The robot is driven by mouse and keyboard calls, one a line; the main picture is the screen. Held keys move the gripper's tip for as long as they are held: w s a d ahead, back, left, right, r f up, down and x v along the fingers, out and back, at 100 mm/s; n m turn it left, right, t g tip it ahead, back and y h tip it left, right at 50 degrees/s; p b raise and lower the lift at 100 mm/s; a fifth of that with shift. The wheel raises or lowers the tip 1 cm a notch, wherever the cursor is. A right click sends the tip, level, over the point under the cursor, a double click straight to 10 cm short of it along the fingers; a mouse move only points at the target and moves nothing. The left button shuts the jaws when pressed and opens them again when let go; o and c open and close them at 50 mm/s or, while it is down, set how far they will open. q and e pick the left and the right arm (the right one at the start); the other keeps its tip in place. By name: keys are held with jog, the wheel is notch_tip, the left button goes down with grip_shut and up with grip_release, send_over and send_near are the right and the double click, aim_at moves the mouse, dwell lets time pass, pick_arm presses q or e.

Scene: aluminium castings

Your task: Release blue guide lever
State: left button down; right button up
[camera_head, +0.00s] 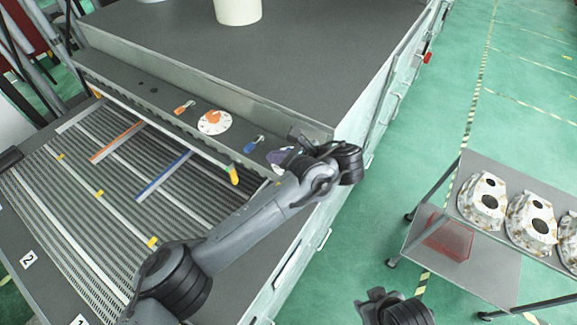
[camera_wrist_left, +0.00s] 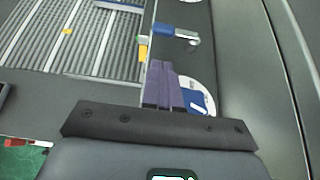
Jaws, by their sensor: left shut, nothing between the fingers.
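The blue guide lever (camera_head: 254,143) sits on the grey ledge beside the conveyor, and its blue handle also shows in the left wrist view (camera_wrist_left: 163,31). My left gripper (camera_head: 274,157) has purple fingers and is shut with nothing between them. It is just right of the lever in the head view. In the left wrist view the closed fingertips (camera_wrist_left: 160,65) point toward the lever, with a gap between. A white disc with a blue mark (camera_wrist_left: 208,100) lies partly hidden behind the fingers. The blue guide rail (camera_head: 165,176) lies across the conveyor. My right gripper (camera_head: 375,299) is at the bottom edge, fingers not discernible.
An orange lever (camera_head: 184,107) and a white-and-orange dial (camera_head: 215,122) are farther left on the ledge. An orange rail (camera_head: 117,141) crosses the conveyor. A grey raised surface (camera_head: 300,50) stands behind. A cart shelf at right holds several castings (camera_head: 483,198).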

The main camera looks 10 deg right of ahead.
aim_at(252, 149)
pick_arm(q)
jog(key=w+a, duration=0.1)
jog(key=w+a+p, duration=0.1)
jog(key=a, duration=0.1)
jog(key=shift+w+f, duration=0.1)
jog(key=shift+w, duration=0.15)
jog(key=shift+w+a+f+p, duration=0.15)
jog(key=shift+w+a+p, duration=0.3)
jog(key=shift+a, duration=0.05)
pick_arm(e)
jog(key=shift+r, duration=0.9)
pick_arm(q)
jog(key=shift+w, duration=0.1)
